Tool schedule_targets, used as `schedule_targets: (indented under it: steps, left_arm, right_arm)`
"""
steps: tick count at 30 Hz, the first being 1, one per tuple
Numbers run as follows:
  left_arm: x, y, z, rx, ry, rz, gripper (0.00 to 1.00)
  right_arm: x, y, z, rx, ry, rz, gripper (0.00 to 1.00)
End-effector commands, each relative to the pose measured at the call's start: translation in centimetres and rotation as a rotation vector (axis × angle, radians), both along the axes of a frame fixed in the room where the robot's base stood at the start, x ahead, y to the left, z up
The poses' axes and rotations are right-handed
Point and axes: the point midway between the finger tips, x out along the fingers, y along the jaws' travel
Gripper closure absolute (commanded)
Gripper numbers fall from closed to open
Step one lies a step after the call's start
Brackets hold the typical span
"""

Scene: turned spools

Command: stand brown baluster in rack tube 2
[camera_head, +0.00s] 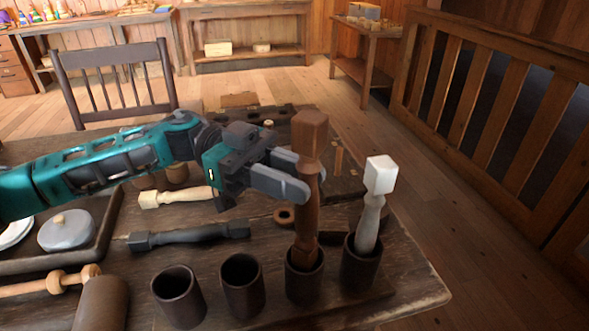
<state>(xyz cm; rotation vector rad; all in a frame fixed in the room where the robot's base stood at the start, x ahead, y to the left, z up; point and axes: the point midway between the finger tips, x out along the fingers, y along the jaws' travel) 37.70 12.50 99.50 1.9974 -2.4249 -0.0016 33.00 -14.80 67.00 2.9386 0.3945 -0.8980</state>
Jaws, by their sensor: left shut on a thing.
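The brown baluster (308,135) stands upright with its square block end on top. My left gripper (297,175), coming in from the left, is shut on its upper shaft below the block. The baluster's lower end is within the mouth of a dark rack tube (304,286), the third from the left; its tip is hidden by the tube, so I cannot tell how deep it sits. The tube to its right (359,271) holds a white baluster (368,220), leaning slightly. The two left tubes, the leftmost (182,304) and its neighbour (242,293), look empty. My right gripper is out of view.
A black baluster (190,235) and a cream baluster (175,198) lie on the table behind the tubes. A tray with a grey lidded pot (66,232) is at left. The table's right edge is close to the tubes.

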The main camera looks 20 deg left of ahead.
Motion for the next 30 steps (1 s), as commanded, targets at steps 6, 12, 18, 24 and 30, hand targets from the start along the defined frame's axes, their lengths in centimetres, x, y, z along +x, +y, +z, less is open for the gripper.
schedule_targets:
  steps: [6, 12, 18, 24, 30]
  left_arm:
    - [0.0, 0.0, -0.8, -0.001, 0.001, 0.0, 1.0]
    - [0.0, 0.0, -0.9, -0.001, 0.0, 0.0, 1.0]
    - [0.0, 0.0, -0.9, -0.001, 0.001, 0.0, 1.0]
    - [0.0, 0.0, -1.6, -0.001, 0.001, 0.0, 1.0]
    - [0.0, 0.0, -2.4, -0.001, 0.002, 0.0, 1.0]
  right_arm:
    - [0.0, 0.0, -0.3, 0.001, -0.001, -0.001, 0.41]
    - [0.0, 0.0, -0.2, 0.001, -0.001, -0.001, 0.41]
    - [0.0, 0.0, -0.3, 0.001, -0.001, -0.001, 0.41]
    - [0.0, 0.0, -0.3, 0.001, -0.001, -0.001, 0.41]
    - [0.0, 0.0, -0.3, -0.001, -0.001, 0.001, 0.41]
